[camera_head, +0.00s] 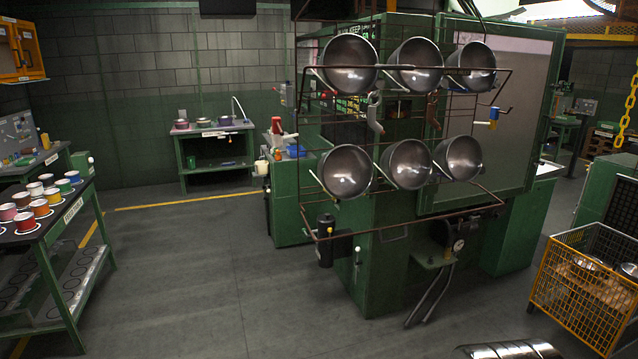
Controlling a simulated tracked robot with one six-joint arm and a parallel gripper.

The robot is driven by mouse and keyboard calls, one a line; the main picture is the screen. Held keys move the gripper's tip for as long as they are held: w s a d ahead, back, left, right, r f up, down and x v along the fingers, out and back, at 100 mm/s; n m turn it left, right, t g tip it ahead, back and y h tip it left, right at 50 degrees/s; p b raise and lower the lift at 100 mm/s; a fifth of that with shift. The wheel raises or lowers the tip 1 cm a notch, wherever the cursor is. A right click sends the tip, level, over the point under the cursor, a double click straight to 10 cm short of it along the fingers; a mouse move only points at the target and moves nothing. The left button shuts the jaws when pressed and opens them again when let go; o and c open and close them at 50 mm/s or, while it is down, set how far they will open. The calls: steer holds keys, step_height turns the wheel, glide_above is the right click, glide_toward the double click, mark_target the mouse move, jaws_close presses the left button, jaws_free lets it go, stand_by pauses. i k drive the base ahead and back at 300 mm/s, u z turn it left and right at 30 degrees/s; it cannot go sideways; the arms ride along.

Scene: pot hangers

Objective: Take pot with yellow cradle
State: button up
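Several round metal pots hang on a brown wire rack (400,228), their hollow sides facing me. The upper row has a left pot (350,63), a middle pot (415,65) and a right pot (472,67). The lower row has a left pot (345,171), a middle pot (407,164) and a right pot (459,158). I cannot tell which pot has a yellow cradle. A small yellow-and-blue piece (493,118) sits on a hook at the rack's right side. My gripper is not in view.
The rack stands before a green machine (385,262). A yellow-framed wire crate (570,300) holding metal items is at lower right. A green table (45,238) with several coloured cups stands at left. The grey floor (200,270) between is clear. A ribbed metal object (510,350) shows at the bottom.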

mark_target(346, 171)
steer(key=u, duration=0.3)
steer(key=k, duration=0.75)
steer(key=u, duration=0.85)
steer(key=i, duration=2.25)
steer(key=z, duration=0.85)
steer(key=i, duration=0.8)
steer(key=z, duration=0.4)
